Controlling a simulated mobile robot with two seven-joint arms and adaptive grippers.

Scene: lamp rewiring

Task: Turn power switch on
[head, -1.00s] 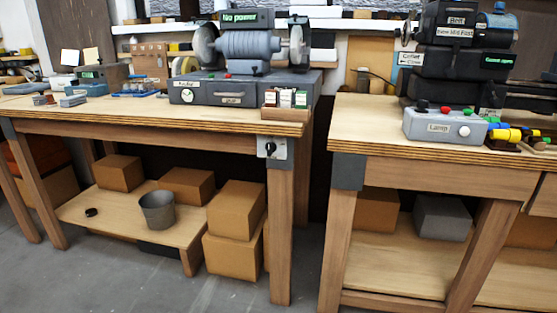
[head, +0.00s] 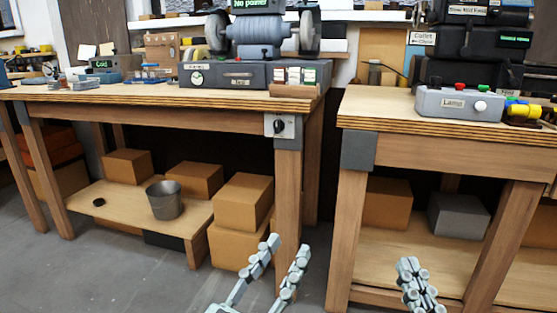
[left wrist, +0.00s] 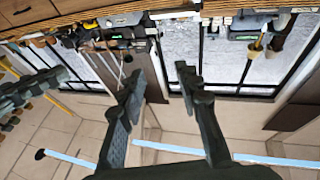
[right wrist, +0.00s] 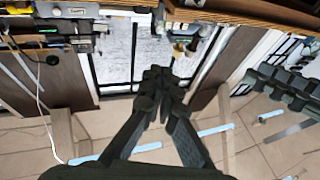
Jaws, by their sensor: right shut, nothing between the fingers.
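The power switch (head: 281,126), a pale plate with a black knob, is fixed at the top of the left bench's front right leg. My left gripper (head: 288,247) is at the bottom of the head view, open and empty, lower in the picture than the switch and apart from it. Its spread fingers also show in the left wrist view (left wrist: 160,76). My right gripper (head: 409,266) is shut and empty, in front of the right bench's lower part. Its closed fingers also show in the right wrist view (right wrist: 163,78). I cannot make out the switch in the wrist views.
The bench grinder (head: 257,38) on the left bench has a green-lit "No power" sign (head: 257,4). A grey Lamp box (head: 458,104) sits on the right bench (head: 358,112). Cartons (head: 242,199) and a bucket (head: 164,200) are on the left bench's lower shelf.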

